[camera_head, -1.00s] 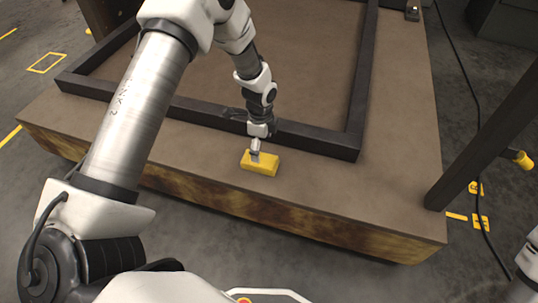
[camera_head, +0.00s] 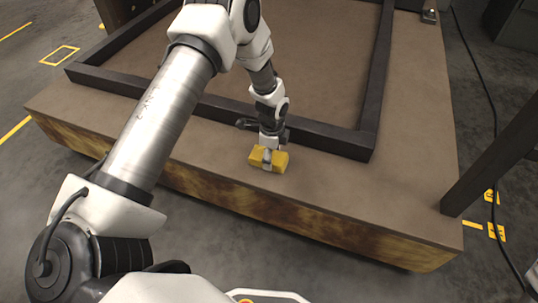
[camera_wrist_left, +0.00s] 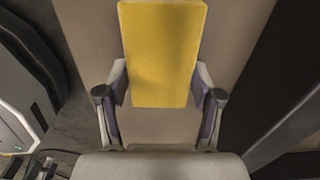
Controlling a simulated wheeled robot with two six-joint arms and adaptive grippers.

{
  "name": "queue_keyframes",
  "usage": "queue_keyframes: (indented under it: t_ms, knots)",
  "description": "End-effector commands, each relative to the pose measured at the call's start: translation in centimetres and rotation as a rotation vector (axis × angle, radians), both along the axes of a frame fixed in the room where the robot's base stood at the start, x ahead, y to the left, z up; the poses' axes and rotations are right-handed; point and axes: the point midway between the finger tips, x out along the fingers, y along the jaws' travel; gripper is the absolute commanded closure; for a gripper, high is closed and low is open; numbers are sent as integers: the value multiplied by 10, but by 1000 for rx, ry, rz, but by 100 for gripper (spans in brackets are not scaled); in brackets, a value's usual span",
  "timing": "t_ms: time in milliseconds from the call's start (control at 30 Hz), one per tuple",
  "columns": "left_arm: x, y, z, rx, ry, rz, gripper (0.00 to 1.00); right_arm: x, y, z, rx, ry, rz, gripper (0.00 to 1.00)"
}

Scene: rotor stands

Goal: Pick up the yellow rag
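The yellow rag (camera_head: 281,161) is a block-like shape on the brown platform top (camera_head: 330,190), between its front edge and the dark frame. My left gripper (camera_head: 268,158) points down over it, with one finger across its near side. In the left wrist view the rag (camera_wrist_left: 162,50) lies between the two parted fingers of the left gripper (camera_wrist_left: 160,93), one on each side. The fingers are very close to its sides, and no squeeze shows. The rag's underside is hidden. My right gripper is out of view.
A dark raised frame (camera_head: 330,140) lies on the platform just behind the rag. A dark post (camera_head: 495,160) stands at the right, with a black cable (camera_head: 494,110) beyond it. The platform top right of the rag is clear.

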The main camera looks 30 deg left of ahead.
Motion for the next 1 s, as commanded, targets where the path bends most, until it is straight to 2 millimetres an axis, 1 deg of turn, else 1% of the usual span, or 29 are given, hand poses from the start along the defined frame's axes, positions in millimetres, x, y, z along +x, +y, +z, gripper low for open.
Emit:
queue_keyframes:
  t_ms: [167, 267, 367, 500, 600, 700, 800, 1000]
  knots:
    - [-1, 0, -1, 0, 2, 0, 68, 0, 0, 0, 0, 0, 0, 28]
    - [-1, 0, 3, 0, 2, 0, 68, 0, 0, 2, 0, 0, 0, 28]
    - [0, 0, 20, 0, 0, -1, 68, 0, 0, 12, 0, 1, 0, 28]
    - [0, 0, 56, 0, -1, -1, 68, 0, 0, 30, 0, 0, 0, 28]
    - [0, 0, 79, -1, -1, 0, 68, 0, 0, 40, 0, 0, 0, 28]
    - [0, 0, 95, 0, 0, 0, 68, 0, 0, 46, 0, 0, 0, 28]
    - [0, 0, 100, 0, 1, 0, 68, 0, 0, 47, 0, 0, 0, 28]
    - [-1, 0, 100, 0, 1, 0, 68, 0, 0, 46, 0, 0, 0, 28]
